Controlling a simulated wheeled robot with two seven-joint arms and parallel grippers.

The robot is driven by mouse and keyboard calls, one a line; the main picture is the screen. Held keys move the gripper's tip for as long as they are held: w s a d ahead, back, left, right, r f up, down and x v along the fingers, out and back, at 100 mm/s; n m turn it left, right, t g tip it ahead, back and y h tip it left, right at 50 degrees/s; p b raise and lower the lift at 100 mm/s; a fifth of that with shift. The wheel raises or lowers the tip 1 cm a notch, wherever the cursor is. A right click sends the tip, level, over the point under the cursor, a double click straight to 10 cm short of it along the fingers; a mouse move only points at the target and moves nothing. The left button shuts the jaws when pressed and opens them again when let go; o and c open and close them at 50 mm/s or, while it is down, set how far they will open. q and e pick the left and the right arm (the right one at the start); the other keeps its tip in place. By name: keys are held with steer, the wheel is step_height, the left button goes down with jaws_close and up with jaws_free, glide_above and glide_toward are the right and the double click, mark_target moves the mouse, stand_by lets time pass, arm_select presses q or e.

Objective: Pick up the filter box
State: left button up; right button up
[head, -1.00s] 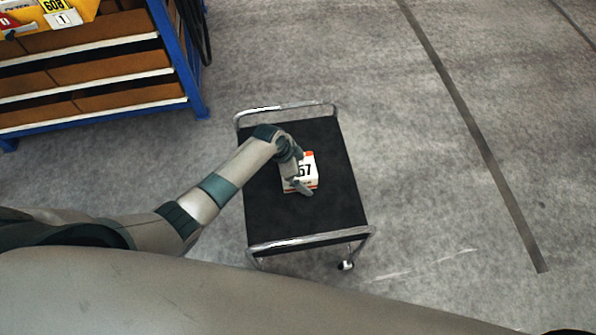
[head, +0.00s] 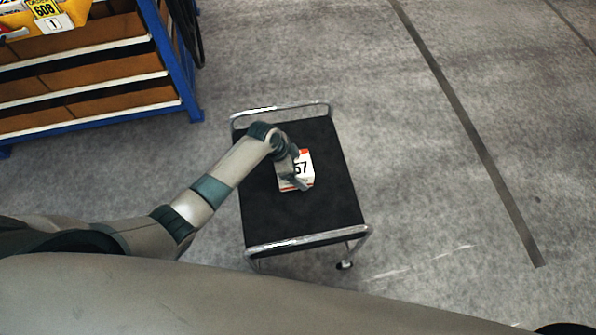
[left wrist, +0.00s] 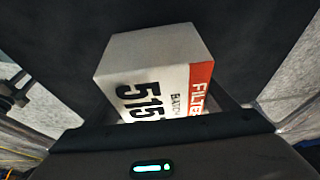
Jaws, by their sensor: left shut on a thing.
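The filter box (head: 304,168) is white with a red-orange band and black digits. In the head view it is at the middle of the black-topped cart (head: 335,205). In the left wrist view the filter box (left wrist: 155,65) fills the middle, showing "FILTE" and "515", with its lower part hidden by my gripper body. My left gripper (head: 300,184) is shut on the filter box. Whether the box touches the cart top or is slightly above it, I cannot tell. My right gripper is in neither view.
The cart has chrome rails at both ends and castors. A blue-framed shelf rack (head: 178,75) with brown shelves stands at the upper left, with a yellow bin (head: 72,12) on top. The grey floor to the right is clear, crossed by a dark stripe (head: 470,135).

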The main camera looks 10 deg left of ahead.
arm_select(q)
step_height(320, 180, up, 2)
steer(key=shift+w+r, duration=0.1)
steer(key=shift+r, duration=0.15)
steer(key=s+d+r, duration=0.1)
steer(key=s+r, duration=0.2)
steer(key=s, duration=0.2)
steer(key=s+d+r+b, duration=0.1)
steer(key=s+r, duration=0.3)
steer(key=s, duration=0.2)
steer(key=shift+s+d, duration=0.25)
steer(key=shift+d, duration=0.1)
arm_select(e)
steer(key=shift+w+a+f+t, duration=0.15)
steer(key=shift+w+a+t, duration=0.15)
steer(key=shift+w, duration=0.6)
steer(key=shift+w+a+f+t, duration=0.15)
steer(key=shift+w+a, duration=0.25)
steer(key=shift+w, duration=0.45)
arm_select(q)
steer(key=shift+r, duration=0.1)
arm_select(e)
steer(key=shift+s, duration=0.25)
arm_select(q)
steer(key=shift+a+r, duration=0.1)
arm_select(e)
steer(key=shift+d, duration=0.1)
